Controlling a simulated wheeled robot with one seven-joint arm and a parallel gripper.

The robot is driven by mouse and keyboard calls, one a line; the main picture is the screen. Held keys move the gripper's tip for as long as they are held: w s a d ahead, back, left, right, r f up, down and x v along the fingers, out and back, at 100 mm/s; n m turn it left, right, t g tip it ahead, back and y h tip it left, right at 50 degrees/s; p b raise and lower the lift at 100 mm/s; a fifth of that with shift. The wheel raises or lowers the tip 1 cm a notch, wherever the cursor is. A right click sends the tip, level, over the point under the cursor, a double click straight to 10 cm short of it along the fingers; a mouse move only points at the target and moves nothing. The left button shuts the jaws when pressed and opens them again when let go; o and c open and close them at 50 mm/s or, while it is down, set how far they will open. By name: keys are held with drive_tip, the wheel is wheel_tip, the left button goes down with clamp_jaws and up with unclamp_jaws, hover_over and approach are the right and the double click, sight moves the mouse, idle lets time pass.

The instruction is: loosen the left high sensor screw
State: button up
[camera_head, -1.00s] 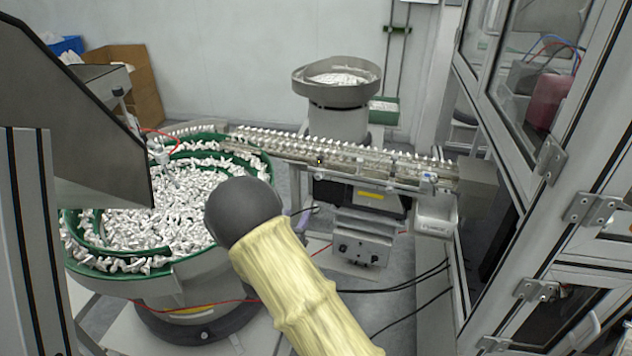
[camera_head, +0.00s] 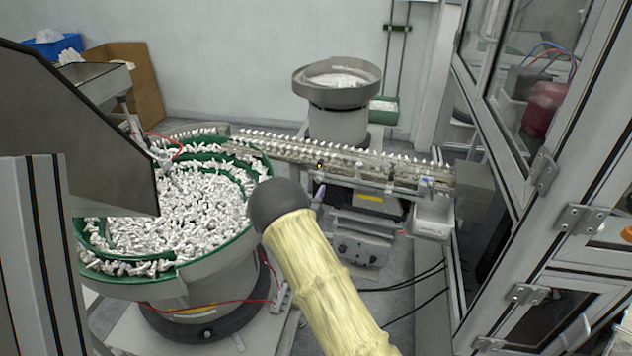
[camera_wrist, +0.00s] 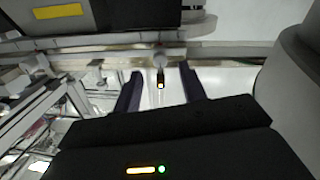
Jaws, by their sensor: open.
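A small dark sensor with a yellow light (camera_head: 319,163) sits on the side of the feed rail in the head view. It also shows in the wrist view (camera_wrist: 160,85), with a round grey knob (camera_wrist: 160,62) beside it. I cannot tell for sure whether this knob is the screw. My gripper (camera_wrist: 161,76) is open, and its two dark fingers stand on either side of the sensor in the wrist view, apart from it and empty. In the head view only a bit of a purple finger (camera_head: 318,196) shows past my arm, which hides the rest.
The feed rail (camera_head: 285,148) carries a row of white caps. A green-rimmed bowl (camera_head: 215,262) full of caps stands at left, and a grey bowl (camera_head: 338,94) behind the rail. A framed glass cabinet (camera_head: 560,200) bounds the right side. A yellow-labelled drive box (camera_head: 370,198) sits under the rail.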

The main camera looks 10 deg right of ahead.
sight(318, 181)
drive_tip(key=shift+p+x, duration=0.35)
drive_tip(key=shift+x, duration=1.65)
clamp_jaws()
